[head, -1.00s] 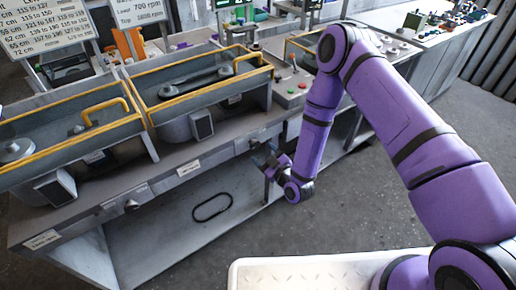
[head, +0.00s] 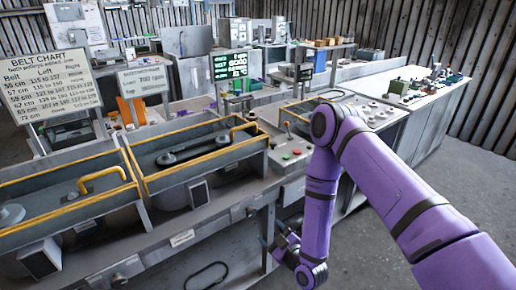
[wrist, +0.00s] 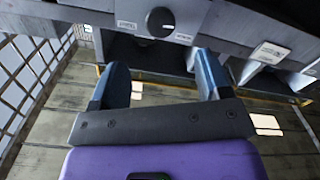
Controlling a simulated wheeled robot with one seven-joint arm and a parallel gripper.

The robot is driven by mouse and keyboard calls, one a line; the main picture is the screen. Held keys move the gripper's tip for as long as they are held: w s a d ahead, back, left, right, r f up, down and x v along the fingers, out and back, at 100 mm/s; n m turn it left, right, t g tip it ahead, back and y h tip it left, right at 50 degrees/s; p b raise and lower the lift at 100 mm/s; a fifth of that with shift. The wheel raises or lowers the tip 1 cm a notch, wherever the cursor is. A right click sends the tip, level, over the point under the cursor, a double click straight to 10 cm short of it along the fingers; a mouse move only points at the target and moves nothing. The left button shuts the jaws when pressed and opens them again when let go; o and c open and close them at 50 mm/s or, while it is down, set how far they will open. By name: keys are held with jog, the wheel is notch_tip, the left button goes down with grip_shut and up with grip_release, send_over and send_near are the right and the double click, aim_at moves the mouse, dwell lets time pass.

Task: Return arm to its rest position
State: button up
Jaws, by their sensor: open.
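My purple arm reaches in from the right in the head view and bends down at its elbow. My gripper (head: 272,238) hangs low in front of the workbench (head: 205,228), beside its front edge. In the wrist view my gripper (wrist: 160,85) shows two blue-grey fingers spread apart with nothing between them. The bench front (wrist: 85,25) with a round dark knob (wrist: 160,21) and labels lies just beyond the fingertips. I cannot tell the exact gap between fingers and bench.
Yellow-railed guards (head: 190,150) cover pulleys and a belt on the bench. A black belt loop (head: 206,277) lies on the lower shelf. A belt chart (head: 48,88) stands at left. A control panel (head: 292,152) with buttons is near my elbow. Floor (head: 480,180) at right is clear.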

jog(key=w+d+r+m+g+h, duration=0.15)
jog(key=w+d+r, duration=0.3)
jog(key=r, duration=0.75)
jog(key=w+d+r+g+h, duration=0.25)
jog(key=w+r, duration=0.25)
jog(key=r, duration=0.6)
jog(key=s+d+r+m+h, duration=0.25)
jog(key=d+r, duration=0.35)
jog(key=r, duration=0.3)
jog(key=s+d+r+m+g+h, duration=0.1)
jog(key=s+d+r+m+h, duration=0.1)
jog(key=s+d+r, duration=0.35)
jog(key=s+d+r+m+g+h, duration=0.1)
jog(key=s+d+r+m+g, duration=0.1)
jog(key=s+r, duration=0.5)
jog(key=s+d+r+m+g, duration=0.1)
jog(key=s+r, duration=0.1)
jog(key=s, duration=0.8)
jog(key=s+d+r+m+g, duration=0.1)
jog(key=s+d+m, duration=0.1)
jog(key=s, duration=0.8)
jog(key=shift+s+r+m+g, duration=0.3)
jog(key=shift+r+g, duration=0.1)
jog(key=shift+h, duration=0.25)
